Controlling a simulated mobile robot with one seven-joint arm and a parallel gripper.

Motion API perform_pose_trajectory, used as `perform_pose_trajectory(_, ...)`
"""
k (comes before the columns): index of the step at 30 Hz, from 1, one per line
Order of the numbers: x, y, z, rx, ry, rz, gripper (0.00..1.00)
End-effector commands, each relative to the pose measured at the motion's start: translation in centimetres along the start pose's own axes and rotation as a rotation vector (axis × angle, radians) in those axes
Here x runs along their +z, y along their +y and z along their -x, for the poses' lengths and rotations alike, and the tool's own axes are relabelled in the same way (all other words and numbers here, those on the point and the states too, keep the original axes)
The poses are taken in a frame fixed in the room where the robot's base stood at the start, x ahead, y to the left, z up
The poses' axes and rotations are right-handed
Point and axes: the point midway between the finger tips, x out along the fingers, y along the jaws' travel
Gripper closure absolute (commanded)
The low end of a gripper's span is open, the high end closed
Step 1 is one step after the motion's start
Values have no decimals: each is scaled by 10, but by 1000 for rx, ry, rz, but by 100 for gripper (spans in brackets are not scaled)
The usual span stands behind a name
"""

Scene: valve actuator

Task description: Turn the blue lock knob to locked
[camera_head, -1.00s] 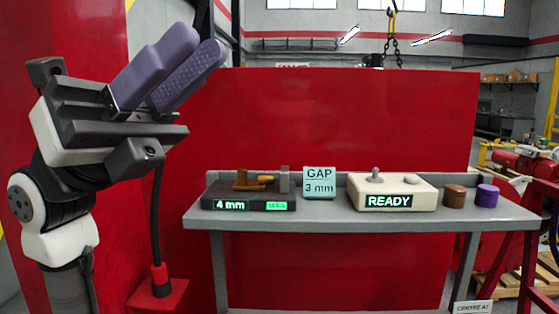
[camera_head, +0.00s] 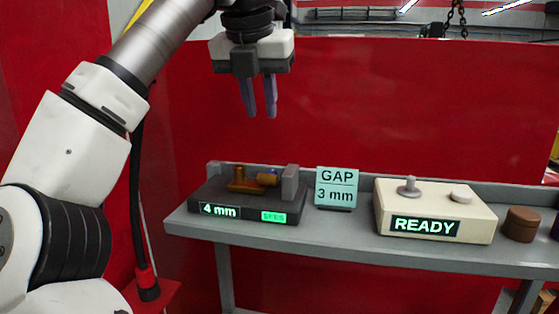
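A dark actuator block (camera_head: 210,195) sits on the left part of the grey bench, with a brass valve part (camera_head: 245,183) and a grey upright piece (camera_head: 290,183) on top. Its displays read "4 mm" and a small green text too small to read surely. A small blue spot (camera_head: 274,171), perhaps the lock knob, shows behind the brass part's right end. It is mostly hidden, so its setting cannot be told. My gripper (camera_head: 260,113) hangs above the block, pointing down. Its two purple fingers are a little apart with nothing between them, clear of the block.
A "GAP 3 mm" sign (camera_head: 337,187) stands right of the block. A cream box (camera_head: 432,220) with a grey joystick-like knob (camera_head: 409,186), a pale button and a "READY" display is further right, then a brown cylinder (camera_head: 521,224). A red wall (camera_head: 400,110) rises behind the grey bench (camera_head: 365,244).

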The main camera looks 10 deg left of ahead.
Motion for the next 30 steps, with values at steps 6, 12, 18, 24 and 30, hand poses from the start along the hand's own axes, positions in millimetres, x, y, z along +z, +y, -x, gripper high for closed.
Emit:
perform_pose_trajectory(6,-2,0,-34,-1,3,0,79)
perform_pose_trajectory(12,0,0,-64,-6,4,-3,79)
perform_pose_trajectory(18,0,0,-98,-5,2,-3,79)
perform_pose_trajectory(24,0,-1,-124,-3,2,-2,79)
perform_pose_trajectory(30,0,-1,-136,-2,1,-2,79)
